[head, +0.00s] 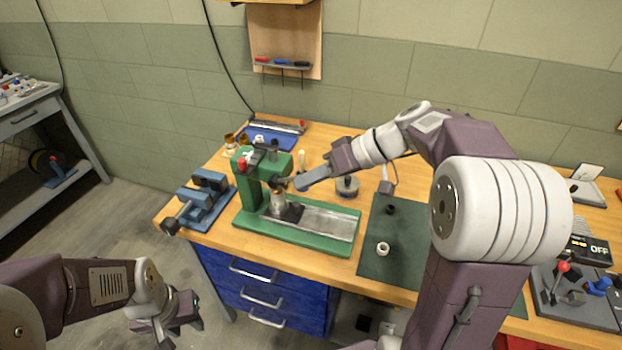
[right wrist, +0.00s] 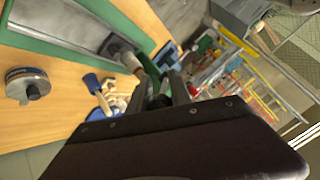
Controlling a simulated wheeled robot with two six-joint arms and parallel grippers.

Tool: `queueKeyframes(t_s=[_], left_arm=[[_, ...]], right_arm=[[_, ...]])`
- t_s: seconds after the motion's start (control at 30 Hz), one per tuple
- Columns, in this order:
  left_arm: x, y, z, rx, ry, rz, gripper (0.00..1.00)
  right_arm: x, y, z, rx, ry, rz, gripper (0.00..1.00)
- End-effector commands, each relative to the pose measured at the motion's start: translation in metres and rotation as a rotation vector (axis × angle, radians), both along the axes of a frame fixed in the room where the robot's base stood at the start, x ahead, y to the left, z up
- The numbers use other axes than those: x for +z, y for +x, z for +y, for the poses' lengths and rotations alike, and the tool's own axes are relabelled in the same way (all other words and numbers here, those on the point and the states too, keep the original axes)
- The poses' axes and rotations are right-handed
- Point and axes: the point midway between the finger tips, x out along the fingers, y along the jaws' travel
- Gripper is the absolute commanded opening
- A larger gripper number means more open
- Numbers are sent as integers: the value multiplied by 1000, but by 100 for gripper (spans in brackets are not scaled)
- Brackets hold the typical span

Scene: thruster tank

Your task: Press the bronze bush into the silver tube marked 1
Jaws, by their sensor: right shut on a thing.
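A silver tube (head: 277,203) stands upright on the dark block of the green press (head: 246,190), under its head. It also shows in the right wrist view (right wrist: 131,62). No number is readable on it. My right gripper (head: 281,184) is at the press head, just above and beside the tube's top. It is shut on a small dark thing that the fingers mostly hide in the right wrist view (right wrist: 162,98). I cannot tell what it is. No bronze bush can be made out for certain. My left gripper (head: 180,318) hangs in front of the bench, apparently open and empty.
A blue vise (head: 207,195) is left of the press. A dark green mat (head: 375,268) holds a white ring (head: 383,248) and a black ring (head: 390,209). A round metal piece (head: 347,186) stands behind the press. A blue tray (head: 270,137) lies at the back.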

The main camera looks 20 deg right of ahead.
Motion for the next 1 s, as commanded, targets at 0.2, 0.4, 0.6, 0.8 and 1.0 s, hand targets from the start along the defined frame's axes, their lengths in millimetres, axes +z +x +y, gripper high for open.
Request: queueKeyframes(t_s=[0.2,0.4,0.6,0.8,1.0], left_arm=[[0,0,0,0,0,0,36],[0,0,0,0,0,0,36],[4,0,0,0,0,0,36],[8,0,0,0,0,0,36],[9,0,0,0,0,0,36]], right_arm=[[-2,0,0,1,-1,4,46],[0,0,0,0,0,1,46],[22,-11,-23,-5,-2,-1,46],[47,-26,-51,-3,-1,2,46],[56,-32,-61,0,0,4,46]])
